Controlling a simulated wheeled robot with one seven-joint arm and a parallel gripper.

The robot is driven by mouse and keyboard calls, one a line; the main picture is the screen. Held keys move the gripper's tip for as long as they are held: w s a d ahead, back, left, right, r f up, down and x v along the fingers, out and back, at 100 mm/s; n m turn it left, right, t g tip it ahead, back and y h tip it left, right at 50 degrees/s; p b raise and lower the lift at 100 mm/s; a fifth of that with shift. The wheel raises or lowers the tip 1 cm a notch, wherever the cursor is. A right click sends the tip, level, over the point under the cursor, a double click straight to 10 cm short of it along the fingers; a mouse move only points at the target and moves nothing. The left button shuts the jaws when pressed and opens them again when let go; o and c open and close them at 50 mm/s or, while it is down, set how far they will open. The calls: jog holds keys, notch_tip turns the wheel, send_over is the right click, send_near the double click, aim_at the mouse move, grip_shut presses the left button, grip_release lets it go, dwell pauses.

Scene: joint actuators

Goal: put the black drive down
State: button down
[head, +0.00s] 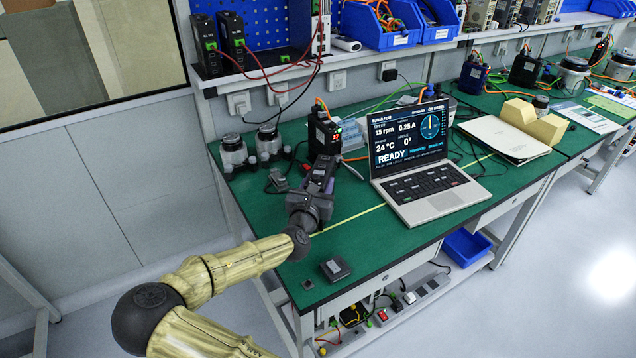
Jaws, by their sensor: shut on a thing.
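The black drive (324,133) is a dark upright box with a small red lit display and orange leads at its top. It is over the back part of the green bench top (350,236), left of the laptop. My gripper (322,166) reaches to it from the front and is shut on its lower part. The fingertips are small and partly hidden by the gripper body. I cannot tell whether the drive's base touches the bench.
An open laptop (428,190) stands to the right. Two round motors (234,152) (268,141) stand to the left, with loose cables around. A small dark box (335,269) lies near the front edge. Clear bench lies between it and the laptop.

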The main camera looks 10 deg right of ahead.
jog(key=c, duration=0.7)
grip_release()
jog(key=shift+r, duration=0.1)
jog(key=v, duration=1.2)
